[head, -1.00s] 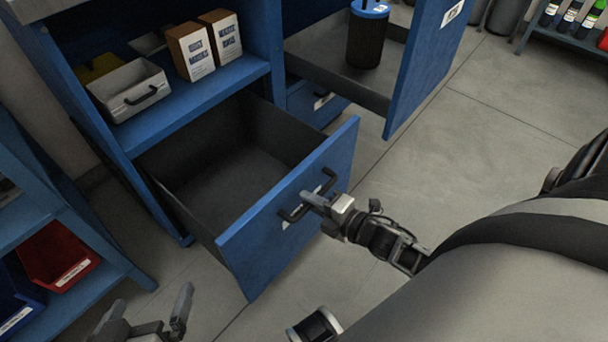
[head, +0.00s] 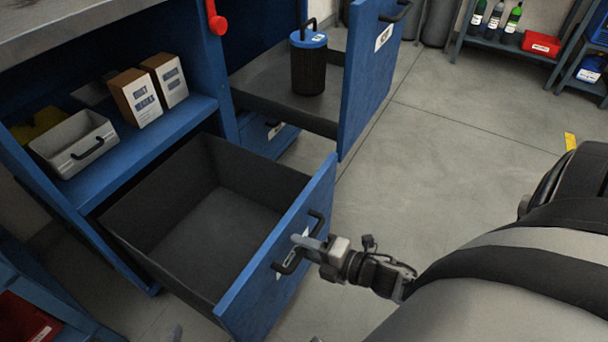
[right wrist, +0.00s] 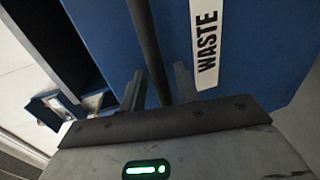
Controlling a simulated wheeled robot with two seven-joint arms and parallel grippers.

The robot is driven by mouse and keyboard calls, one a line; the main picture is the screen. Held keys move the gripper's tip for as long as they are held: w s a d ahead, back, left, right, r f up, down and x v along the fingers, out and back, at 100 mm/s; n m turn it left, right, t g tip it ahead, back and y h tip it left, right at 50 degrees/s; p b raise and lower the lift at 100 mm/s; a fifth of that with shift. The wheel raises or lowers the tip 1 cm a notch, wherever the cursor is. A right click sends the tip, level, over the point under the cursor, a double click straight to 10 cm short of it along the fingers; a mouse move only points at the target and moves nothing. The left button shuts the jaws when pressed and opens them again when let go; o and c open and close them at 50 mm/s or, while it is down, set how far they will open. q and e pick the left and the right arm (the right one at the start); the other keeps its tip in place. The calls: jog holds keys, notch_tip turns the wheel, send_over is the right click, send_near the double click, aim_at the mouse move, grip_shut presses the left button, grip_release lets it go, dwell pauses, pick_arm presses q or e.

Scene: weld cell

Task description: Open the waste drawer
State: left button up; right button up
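The waste drawer (head: 285,265) is the lower blue-fronted drawer. It stands pulled far out, and its grey inside is empty. Its black handle (head: 318,222) is on the front, and the right wrist view shows the WASTE label (right wrist: 206,40) beside the handle bar (right wrist: 146,45). My right gripper (head: 303,243) is at the handle. In the right wrist view its fingers (right wrist: 160,88) are apart on either side of the bar, with a gap showing on the right side.
A second open drawer (head: 365,75) holds a dark can with a blue lid (head: 309,62). A blue shelf (head: 135,145) left of it carries two boxes and a grey bin (head: 75,145). The floor to the right (head: 450,150) is clear.

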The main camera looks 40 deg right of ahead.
pick_arm(q)
jog(key=shift+s, duration=0.15)
pick_arm(e)
jog(key=shift+s, duration=0.2)
pick_arm(q)
jog(key=p, duration=0.2)
jog(key=shift+s+a+f+g+y+p, duration=0.1)
jog(key=shift+s+a+g+y+p, duration=0.2)
jog(key=shift+s+a+g, duration=0.1)
pick_arm(e)
jog(key=v, duration=1.5)
jog(key=shift+s+d, duration=0.2)
jog(key=shift+s, duration=0.05)
pick_arm(q)
jog(key=shift+w, duration=0.1)
